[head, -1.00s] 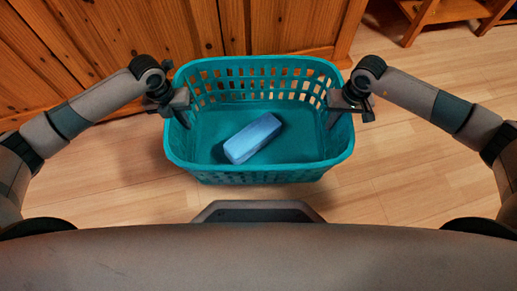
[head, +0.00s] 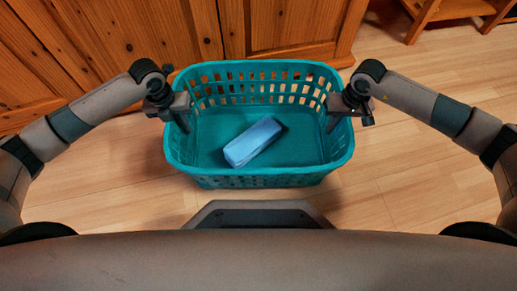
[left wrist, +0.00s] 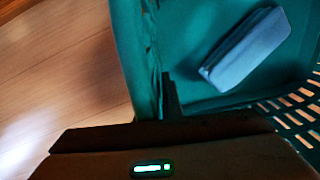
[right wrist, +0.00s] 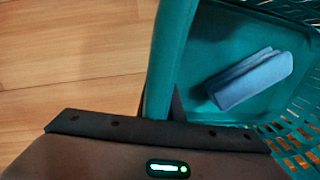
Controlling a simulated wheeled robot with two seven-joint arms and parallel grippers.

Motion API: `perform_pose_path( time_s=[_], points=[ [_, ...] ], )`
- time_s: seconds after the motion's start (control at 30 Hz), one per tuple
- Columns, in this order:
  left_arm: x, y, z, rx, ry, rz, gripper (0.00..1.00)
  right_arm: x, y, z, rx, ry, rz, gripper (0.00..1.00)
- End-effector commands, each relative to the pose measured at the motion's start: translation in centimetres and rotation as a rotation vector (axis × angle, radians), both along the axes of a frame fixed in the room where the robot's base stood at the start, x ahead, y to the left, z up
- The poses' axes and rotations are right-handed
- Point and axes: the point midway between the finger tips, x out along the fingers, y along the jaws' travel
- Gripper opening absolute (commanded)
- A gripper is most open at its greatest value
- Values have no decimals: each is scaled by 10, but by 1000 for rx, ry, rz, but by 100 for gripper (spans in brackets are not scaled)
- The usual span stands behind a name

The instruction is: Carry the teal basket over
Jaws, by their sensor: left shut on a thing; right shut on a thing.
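The teal basket (head: 262,181) is in the middle of the head view, in front of my body, with slotted walls and an open top. A light blue box-like item (head: 252,142) lies inside on its floor. My left gripper (head: 180,112) is shut on the basket's left rim. My right gripper (head: 338,108) is shut on its right rim. In the left wrist view the basket's rim (left wrist: 136,60) runs up from the fingers. In the right wrist view the rim (right wrist: 168,60) does the same. The fingertips are partly hidden by the basket walls.
A wooden cabinet (head: 130,35) stands close behind the basket, at the back and left. A wooden piece of furniture with legs (head: 425,18) is at the top right. Plank floor (head: 400,150) is clear to the right and at the left below the arm.

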Motion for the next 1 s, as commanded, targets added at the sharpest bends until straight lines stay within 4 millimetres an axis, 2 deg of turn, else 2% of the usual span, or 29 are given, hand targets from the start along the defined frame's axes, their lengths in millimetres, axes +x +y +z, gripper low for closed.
perform_pose_path(
  time_s=[0.03,0.13,0.47,0.63,0.77,1.0],
  points=[
    [1,1,-4,1,-2,1,0,1,-1,-4,-1,-1,-1,0],
    [0,1,-2,1,0,1,25,0,-1,-2,-2,0,-1,25],
    [0,0,-1,0,0,0,25,0,0,-2,0,0,0,25],
    [1,1,7,0,-3,-1,25,0,0,-2,0,0,0,25],
    [1,3,20,0,-3,0,25,0,0,-2,0,0,0,25],
    [1,8,60,1,-5,0,25,0,0,-2,0,0,0,25]
  ],
)
